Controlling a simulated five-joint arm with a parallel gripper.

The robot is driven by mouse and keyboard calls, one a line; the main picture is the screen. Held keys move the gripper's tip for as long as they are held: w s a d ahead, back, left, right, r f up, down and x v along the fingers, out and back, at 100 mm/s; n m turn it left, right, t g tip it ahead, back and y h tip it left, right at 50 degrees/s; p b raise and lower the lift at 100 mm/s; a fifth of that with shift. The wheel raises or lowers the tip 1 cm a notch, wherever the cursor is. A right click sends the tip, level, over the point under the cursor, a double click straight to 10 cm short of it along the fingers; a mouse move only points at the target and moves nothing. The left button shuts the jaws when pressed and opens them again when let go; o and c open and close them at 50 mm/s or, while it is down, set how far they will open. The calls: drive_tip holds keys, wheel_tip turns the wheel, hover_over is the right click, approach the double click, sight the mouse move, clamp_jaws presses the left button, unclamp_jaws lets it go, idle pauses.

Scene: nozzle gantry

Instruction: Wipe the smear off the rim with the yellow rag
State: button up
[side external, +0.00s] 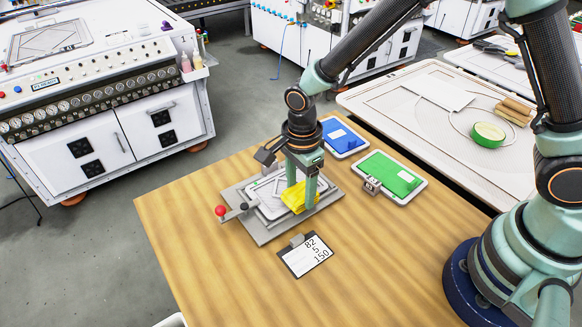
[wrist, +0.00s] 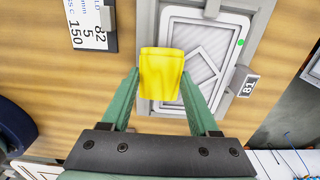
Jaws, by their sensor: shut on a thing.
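My gripper (side external: 301,184) is shut on the yellow rag (side external: 297,198), which hangs at the fingertips. In the wrist view the rag (wrist: 161,75) sits between the two green fingers. The rag is over the right part of a white-rimmed framed plate (side external: 258,206). Its pale rim (wrist: 201,14) and grey inner panel show in the wrist view, with the rag covering part of the left side. I cannot tell whether the rag touches the rim.
The plate lies on a grey base (side external: 258,230) with a red-knobbed lever (side external: 221,210) at its left. A clipboard (side external: 305,255) lies in front. A green framed plate (side external: 389,176) and a blue one (side external: 341,137) lie behind. The table front (side external: 350,290) is clear.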

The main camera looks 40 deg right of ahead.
drive_tip(key=shift+d, duration=2.9)
drive_tip(key=shift+a, duration=5.75)
wheel_tip(320, 180, up, 8)
drive_tip(key=shift+d, duration=0.15)
